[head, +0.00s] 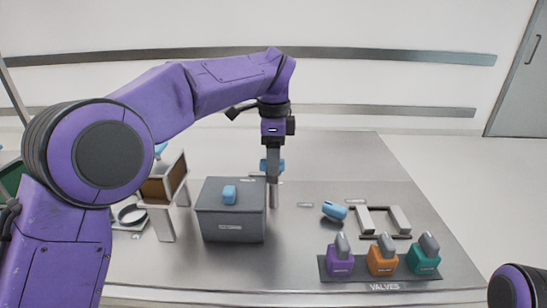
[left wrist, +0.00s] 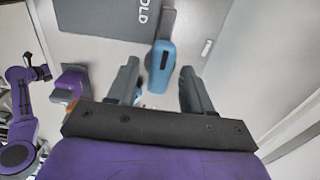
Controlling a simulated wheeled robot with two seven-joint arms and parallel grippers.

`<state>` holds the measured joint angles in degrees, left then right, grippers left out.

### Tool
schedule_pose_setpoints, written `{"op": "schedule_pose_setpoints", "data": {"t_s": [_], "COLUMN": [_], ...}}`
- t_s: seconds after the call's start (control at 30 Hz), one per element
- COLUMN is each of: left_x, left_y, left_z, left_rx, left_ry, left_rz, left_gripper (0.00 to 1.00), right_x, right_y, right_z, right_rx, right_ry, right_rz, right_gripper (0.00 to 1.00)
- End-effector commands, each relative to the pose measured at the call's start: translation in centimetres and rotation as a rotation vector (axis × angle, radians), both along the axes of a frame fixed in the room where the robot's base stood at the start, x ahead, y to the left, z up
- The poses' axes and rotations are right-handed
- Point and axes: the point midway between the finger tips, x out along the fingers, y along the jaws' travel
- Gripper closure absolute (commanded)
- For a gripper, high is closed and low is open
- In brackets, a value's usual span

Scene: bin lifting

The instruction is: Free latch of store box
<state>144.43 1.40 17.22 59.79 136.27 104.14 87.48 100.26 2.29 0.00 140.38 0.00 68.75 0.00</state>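A grey lidded box (head: 230,222) stands on the table, its lid shut, with a small blue block (head: 229,192) on top. Its front label is too small to read. My left gripper (head: 272,178) points down at the box's back right corner. Blue parts show around its fingers, beside an upright grey post. In the left wrist view, a blue grip on a grey bar (left wrist: 160,66) lies between and ahead of the two spread fingers. I see no firm contact with it. The latch cannot be singled out. My right gripper is out of the head view.
A valve rack (head: 390,285) with purple, orange and teal handled units is at front right. A blue cylinder (head: 334,211) and a pale bracket (head: 383,221) lie behind it. A brown-fronted stand (head: 166,190) and a dark ring (head: 132,214) are left of the box.

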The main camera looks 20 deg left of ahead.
Motion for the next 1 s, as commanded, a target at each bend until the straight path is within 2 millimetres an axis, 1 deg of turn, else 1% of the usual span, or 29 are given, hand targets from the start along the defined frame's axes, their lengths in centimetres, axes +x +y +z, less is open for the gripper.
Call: {"op": "schedule_pose_setpoints", "data": {"t_s": [0.03, 0.07, 0.1, 0.13, 0.17, 0.37, 0.57, 0.77, 1.0], "left_x": [0.0, 0.0, 0.0, 0.0, 0.0, 0.0, 0.0, 0.0, 0.0], "left_y": [0.0, 0.0, 0.0, 0.0, 0.0, 0.0, 0.0, 0.0, 0.1], "left_z": [0.0, 0.0, 0.0, 0.0, 0.0, 0.0, 0.0, 0.1, 0.2], "left_rx": [0.000, 0.000, 0.000, 0.000, 0.000, 0.000, -0.001, -0.002, -0.003], "left_ry": [0.000, 0.000, 0.000, 0.000, 0.000, 0.000, 0.001, 0.000, 0.000], "left_rz": [0.000, 0.000, 0.000, 0.000, 0.000, -0.006, -0.060, -0.191, -0.411], "left_gripper": [0.65, 0.75, 0.88, 0.98, 1.00, 1.00, 1.00, 1.00, 1.00], "right_x": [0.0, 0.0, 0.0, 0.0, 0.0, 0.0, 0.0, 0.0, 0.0], "right_y": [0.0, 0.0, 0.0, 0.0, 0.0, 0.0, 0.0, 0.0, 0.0], "right_z": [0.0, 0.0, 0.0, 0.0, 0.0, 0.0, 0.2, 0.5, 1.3], "right_rx": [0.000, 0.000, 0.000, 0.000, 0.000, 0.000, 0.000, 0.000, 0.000], "right_ry": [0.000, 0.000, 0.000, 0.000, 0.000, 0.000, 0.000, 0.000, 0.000], "right_rz": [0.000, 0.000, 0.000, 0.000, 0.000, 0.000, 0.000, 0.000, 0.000], "right_gripper": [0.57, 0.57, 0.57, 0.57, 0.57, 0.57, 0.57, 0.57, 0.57]}}
